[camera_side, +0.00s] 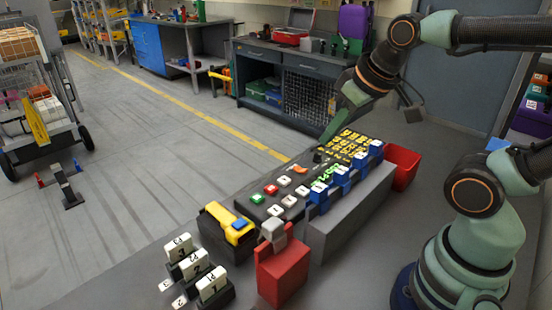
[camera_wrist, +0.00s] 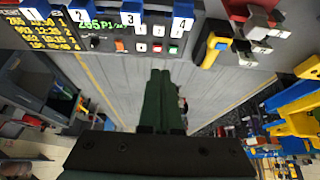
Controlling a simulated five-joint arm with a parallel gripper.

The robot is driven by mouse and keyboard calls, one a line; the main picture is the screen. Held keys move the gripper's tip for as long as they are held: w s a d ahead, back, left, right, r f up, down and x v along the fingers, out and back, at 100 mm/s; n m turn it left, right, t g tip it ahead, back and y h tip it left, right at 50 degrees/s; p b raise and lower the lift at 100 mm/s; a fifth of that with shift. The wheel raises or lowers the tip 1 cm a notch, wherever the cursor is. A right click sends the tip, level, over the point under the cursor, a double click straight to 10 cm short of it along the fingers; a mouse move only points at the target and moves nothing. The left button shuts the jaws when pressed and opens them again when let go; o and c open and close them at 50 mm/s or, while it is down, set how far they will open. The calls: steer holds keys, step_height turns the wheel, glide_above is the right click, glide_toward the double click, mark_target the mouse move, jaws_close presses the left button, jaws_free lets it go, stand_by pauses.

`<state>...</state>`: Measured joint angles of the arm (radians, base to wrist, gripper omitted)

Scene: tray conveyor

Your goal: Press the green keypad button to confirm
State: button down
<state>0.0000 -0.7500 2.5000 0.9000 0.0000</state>
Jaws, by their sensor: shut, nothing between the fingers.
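The green button (camera_side: 257,198) sits at the near left corner of the keypad on the long dark panel, beside a red button (camera_side: 271,189) and several white ones. In the wrist view the green button (camera_wrist: 173,50) is at the top, just beyond the fingertips in the picture. My gripper (camera_side: 327,138) is above the far part of the panel, near the yellow-text display, well away from the green button in the side view. In the wrist view my gripper (camera_wrist: 160,72) has its green fingers together and empty. No contact with a button shows.
Blue numbered holders (camera_side: 342,179) line the panel's right side. A red-orange switch (camera_side: 300,169) is beside the keypad. A yellow-and-black box (camera_side: 238,224) and a red padlock-shaped block (camera_side: 282,268) stand near it. A red bin (camera_side: 403,166) is at the far end.

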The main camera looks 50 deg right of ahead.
stand_by(0.8)
steer(key=m+t+y, duration=0.1)
steer(key=m+t, duration=0.3)
steer(key=m, duration=0.4)
glide_above(260, 200)
step_height(260, 200, down, 10)
steer(key=shift+f, duration=0.2)
steer(key=shift+f, duration=4.3)
steer(key=shift+f, duration=0.1)
steer(key=shift+f, duration=0.3)
